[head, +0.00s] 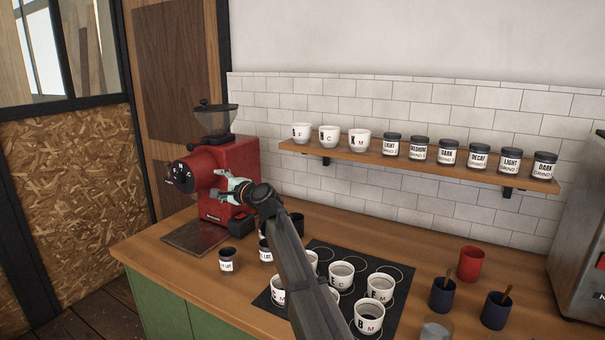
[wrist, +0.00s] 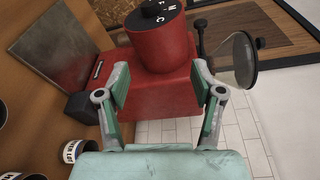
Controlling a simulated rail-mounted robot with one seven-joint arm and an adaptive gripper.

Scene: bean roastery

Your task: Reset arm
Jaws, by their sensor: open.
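My gripper (head: 228,188) is in front of the red grinder (head: 232,160) at the left end of the counter. In the wrist view, the two fingers of my gripper (wrist: 161,90) stand wide apart with nothing between them. The red body of the grinder (wrist: 155,98) lies just beyond the fingers, with its black dial on top. I cannot tell whether a finger touches the grinder. My arm crosses the counter from the bottom middle and hides part of the cups and jars behind it.
A black mat (head: 318,256) holds several white cups. A small labelled jar (head: 227,260) stands near the counter's front edge. A wall shelf (head: 410,160) carries cups and jars. A red cup (head: 470,263) and dark blue cups stand at right. The front left counter corner is clear.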

